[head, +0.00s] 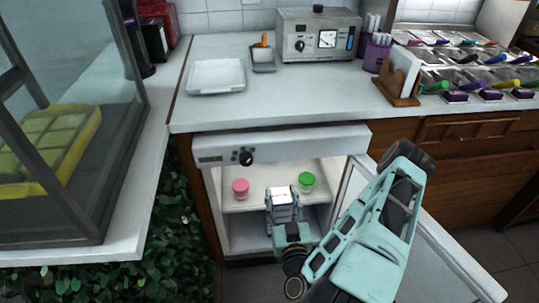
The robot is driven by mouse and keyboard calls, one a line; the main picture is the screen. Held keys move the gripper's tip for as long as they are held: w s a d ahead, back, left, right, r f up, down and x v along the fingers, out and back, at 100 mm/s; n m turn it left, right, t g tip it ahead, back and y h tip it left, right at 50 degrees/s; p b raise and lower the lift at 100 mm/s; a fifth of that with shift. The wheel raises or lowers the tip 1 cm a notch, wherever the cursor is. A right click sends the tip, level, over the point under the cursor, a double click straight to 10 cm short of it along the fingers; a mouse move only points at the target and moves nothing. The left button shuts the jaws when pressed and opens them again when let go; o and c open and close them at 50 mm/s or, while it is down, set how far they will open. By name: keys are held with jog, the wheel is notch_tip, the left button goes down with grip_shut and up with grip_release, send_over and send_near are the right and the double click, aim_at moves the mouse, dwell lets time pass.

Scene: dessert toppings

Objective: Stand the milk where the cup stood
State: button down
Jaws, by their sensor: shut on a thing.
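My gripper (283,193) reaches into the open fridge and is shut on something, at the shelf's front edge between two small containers. The held thing is mostly hidden by my gripper; I cannot tell whether it is the milk or the cup. A pink-topped container (240,188) stands upright on the shelf to the left of my gripper, apart from it. A green-topped container (306,182) stands upright on the shelf to the right, close to my gripper. Neither shows a readable label.
The fridge shelf (236,204) has bare room near the pink-topped container. The open fridge door (440,264) lies to the right, beside my arm. The counter above holds a white tray (216,76), a metal appliance (318,35) and a wooden holder (398,90).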

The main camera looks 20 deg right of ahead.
jog(key=shift+w+d+r, duration=0.2)
jog(key=shift+w+d, duration=0.1)
jog(key=shift+w, duration=0.15)
jog(key=b+x, duration=0.3)
jog(key=x, duration=1.6)
notch_tip(320, 180, down, 7)
jog(key=b, duration=0.2)
jog(key=shift+d+b, duration=0.2)
jog(key=shift+b, duration=0.15)
jog(key=shift+f, duration=0.1)
jog(key=c, duration=1.1)
grip_release()
jog(key=shift+f, duration=0.1)
